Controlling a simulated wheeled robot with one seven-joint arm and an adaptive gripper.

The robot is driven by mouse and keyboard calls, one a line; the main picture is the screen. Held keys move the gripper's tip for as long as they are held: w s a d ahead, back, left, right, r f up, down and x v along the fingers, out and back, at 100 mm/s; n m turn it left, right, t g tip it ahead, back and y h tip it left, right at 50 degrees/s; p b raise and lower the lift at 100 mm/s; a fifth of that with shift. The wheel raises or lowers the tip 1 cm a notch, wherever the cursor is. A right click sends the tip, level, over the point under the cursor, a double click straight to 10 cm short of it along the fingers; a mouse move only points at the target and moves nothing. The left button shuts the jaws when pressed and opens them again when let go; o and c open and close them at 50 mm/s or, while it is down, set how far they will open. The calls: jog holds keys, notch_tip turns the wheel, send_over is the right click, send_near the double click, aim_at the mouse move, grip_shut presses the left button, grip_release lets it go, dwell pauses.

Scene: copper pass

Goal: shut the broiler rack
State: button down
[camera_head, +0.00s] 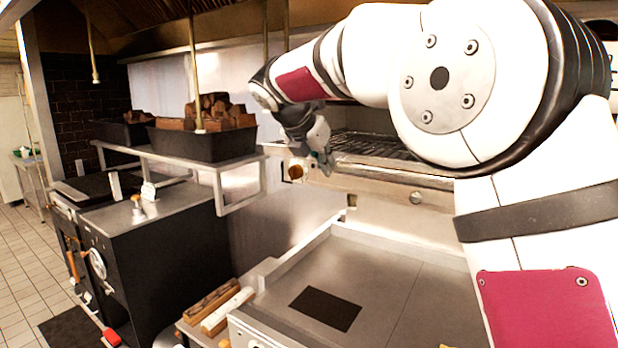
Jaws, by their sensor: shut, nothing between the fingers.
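The broiler (380,182) is a steel unit at mid-height behind my arm, with a dark wire rack (365,143) showing in its opening. My arm hides the right part of the rack and of the broiler. My gripper (327,164) is shut and empty, pointing down at the left front of the broiler, close to the rack's left end. I cannot tell whether it touches the rack. How far the rack stands out is also hard to tell from this view.
A knob (297,170) sits on the broiler's left front, beside my gripper. A flat steel griddle (400,275) lies below. A shelf (185,160) at left holds black bins (205,146) of wood chunks. A black grill (165,250) stands under it. Open tiled floor (20,260) is far left.

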aim_at(354, 144)
jog(key=shift+w+d+b, duration=0.9)
jog(key=shift+w+d, duration=0.85)
jog(key=shift+w, duration=0.6)
jog(key=shift+w+d+b, duration=0.95)
jog(key=shift+w+d, duration=0.85)
jog(key=shift+w, duration=0.5)
jog(key=shift+w+d+b, duration=0.9)
jog(key=shift+w+d, duration=0.85)
jog(key=shift+w, duration=0.6)
